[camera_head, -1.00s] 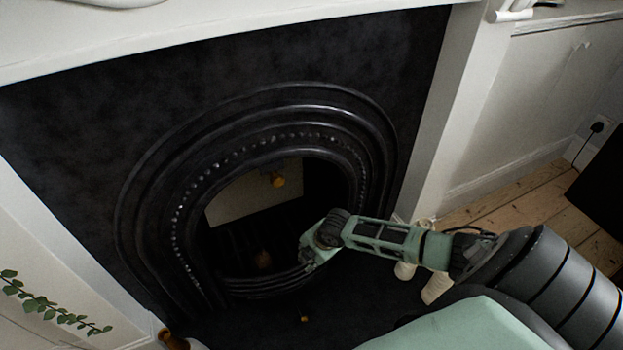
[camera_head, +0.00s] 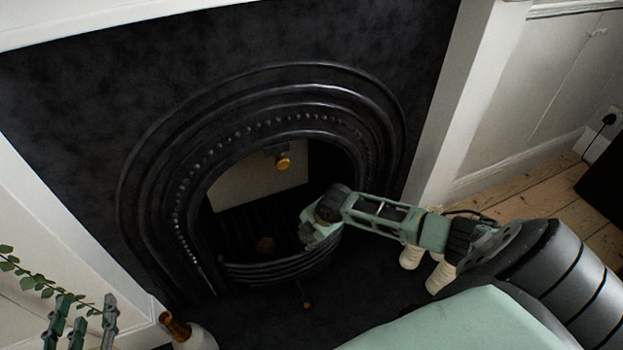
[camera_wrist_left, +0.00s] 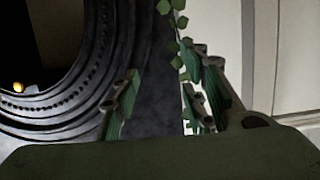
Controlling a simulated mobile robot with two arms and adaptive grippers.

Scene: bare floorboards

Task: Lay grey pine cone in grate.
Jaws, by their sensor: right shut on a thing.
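The black grate (camera_head: 290,268) sits at the bottom of the arched fireplace opening. My right gripper (camera_head: 311,235) reaches in from the right, just over the grate's front bars at its right end. It is shut on what seems to be the grey pine cone, which the fingers mostly hide. A small brown lump (camera_head: 265,245), perhaps another cone, lies inside the grate left of my gripper. My left gripper (camera_head: 82,318) is at the lower left, far from the grate. Its fingers stand apart and empty in the left wrist view (camera_wrist_left: 160,95).
A white bottle-like object (camera_head: 196,338) with a brown top stands at the lower left, near leafy greenery (camera_head: 28,278). A small orange thing (camera_head: 308,305) lies on the dark hearth. A brass knob (camera_head: 283,163) is inside the opening. Pale cylinders (camera_head: 438,276) stand beneath my right arm.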

